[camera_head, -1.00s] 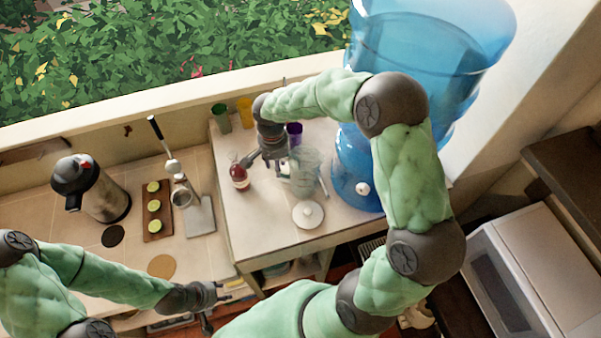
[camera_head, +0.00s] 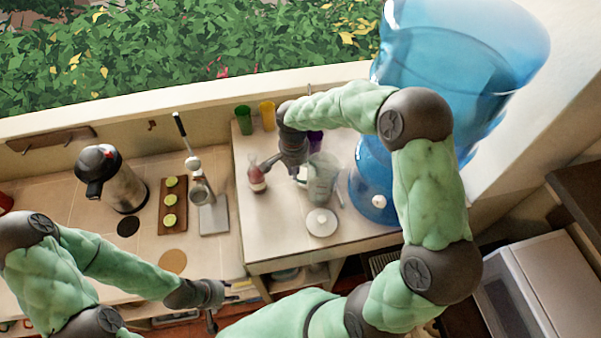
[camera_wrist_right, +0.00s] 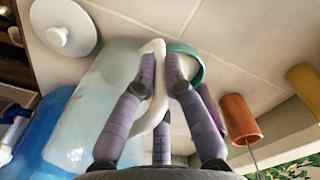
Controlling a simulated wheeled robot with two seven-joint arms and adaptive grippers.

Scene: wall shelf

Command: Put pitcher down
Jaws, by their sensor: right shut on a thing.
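The clear, pale-green pitcher (camera_head: 322,184) is upright at the right-hand counter, between a red bottle and the blue water dispenser. In the right wrist view the pitcher (camera_wrist_right: 92,112) fills the left half, with its pale handle (camera_wrist_right: 150,112) between the purple fingers. My right gripper (camera_head: 298,174) is shut on this handle; its fingertips (camera_wrist_right: 160,66) show in the wrist view. Whether the pitcher's base touches the counter is hard to tell. My left gripper (camera_head: 222,304) looks open and empty at the counter's front edge, away from the pitcher.
A white lid (camera_head: 321,222) lies just in front of the pitcher. The red bottle (camera_head: 257,180) stands left of it, the blue dispenser (camera_head: 370,185) right. Green (camera_head: 243,120) and yellow (camera_head: 267,115) cups stand behind. Bare counter (camera_head: 270,225) lies front left.

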